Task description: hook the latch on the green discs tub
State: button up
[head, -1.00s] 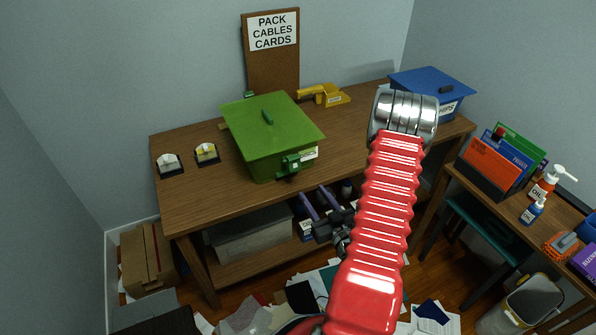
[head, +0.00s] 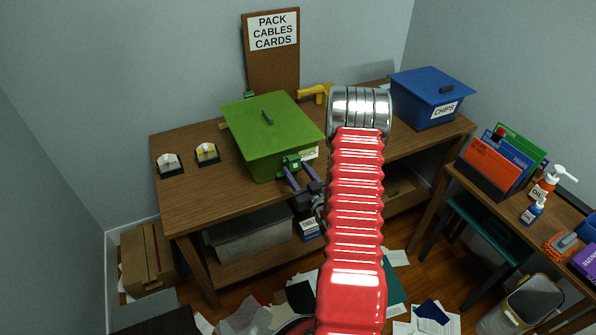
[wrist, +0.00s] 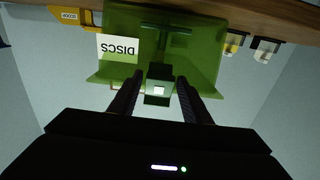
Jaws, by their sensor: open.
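The green discs tub (head: 262,140) stands on the wooden workbench with its lid on and a handle on top. Its green latch (head: 291,162) is on the front face, beside the label, which is partly hidden by my arm. In the wrist view the tub (wrist: 205,62) appears upside down with its "DISCS" label (wrist: 118,49). The latch (wrist: 159,88) shows there between my two fingers. My gripper (head: 290,178) is open, its fingers pointing at the latch from the front, one on each side. I cannot tell whether they touch it.
A blue chips tub (head: 432,97) stands at the bench's right end. A yellow scoop (head: 316,94) lies behind the green tub, partly hidden. Two small card-like items (head: 168,163) sit at the left. The wooden bench top (head: 205,195) is clear in front. A signboard (head: 272,50) leans behind.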

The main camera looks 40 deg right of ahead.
jog(key=shift+c, duration=0.6)
grip_shut()
